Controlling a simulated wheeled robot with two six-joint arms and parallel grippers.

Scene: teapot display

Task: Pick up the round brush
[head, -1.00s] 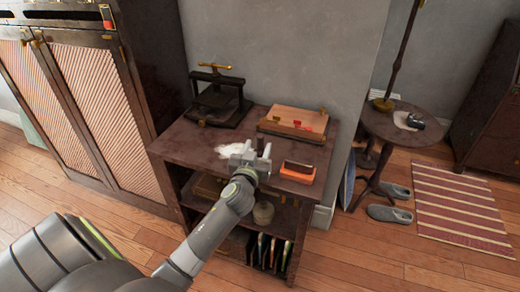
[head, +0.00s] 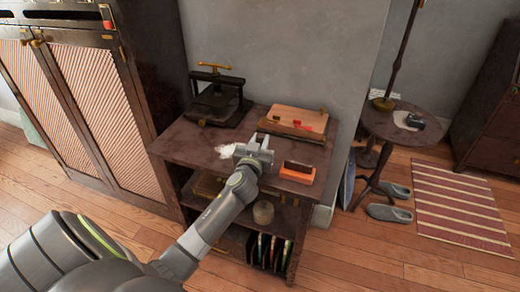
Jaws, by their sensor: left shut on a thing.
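My left gripper (head: 258,143) is over the top of the small dark table (head: 180,142), between a white patch and an orange-and-dark block. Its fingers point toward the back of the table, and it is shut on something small. The gripper itself hides what it holds; I take this to be the round brush, but I cannot make out its shape. No round brush shows clearly elsewhere on the tabletop. My right gripper is not in view.
The white patch (head: 226,151) lies left of the gripper, the orange-and-dark block (head: 297,172) to its right. Behind stand a dark press (head: 215,100) and a wooden board with red pieces (head: 297,120). A round side table (head: 385,125) is at right.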

